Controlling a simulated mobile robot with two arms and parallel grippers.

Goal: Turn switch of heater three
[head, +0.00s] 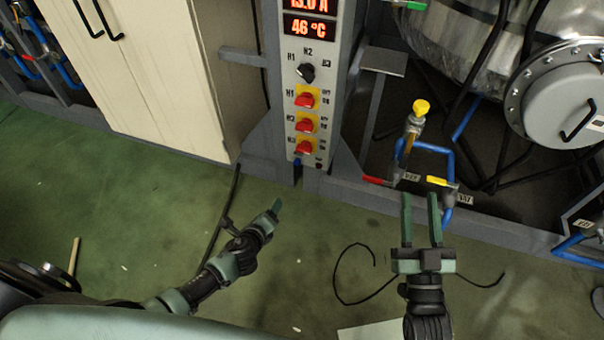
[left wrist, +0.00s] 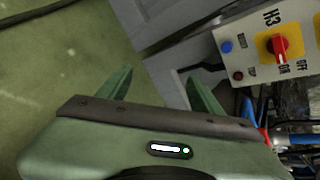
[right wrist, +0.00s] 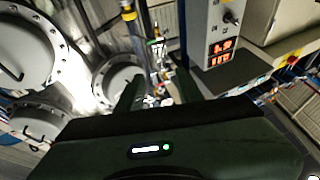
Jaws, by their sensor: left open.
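The heater three switch (head: 304,147) is the lowest of the red knobs on yellow plates on the grey control panel (head: 294,75). It also shows at the top right of the left wrist view (left wrist: 280,46), beside the labels H3, ON and OFF. My left gripper (head: 276,208) is open and empty, below and left of the switch in the head view, apart from the panel. Its two spread fingers (left wrist: 160,90) show in the left wrist view. My right gripper (head: 420,200) is open and empty, to the right of the panel.
The H1 (head: 305,100) and H2 (head: 305,124) knobs sit above, below a black selector (head: 305,72) and a red display (head: 310,27). Blue pipes with a yellow-handled valve (head: 421,107) stand right of the panel. A cream cabinet (head: 150,70) is at left. The green floor is mostly clear.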

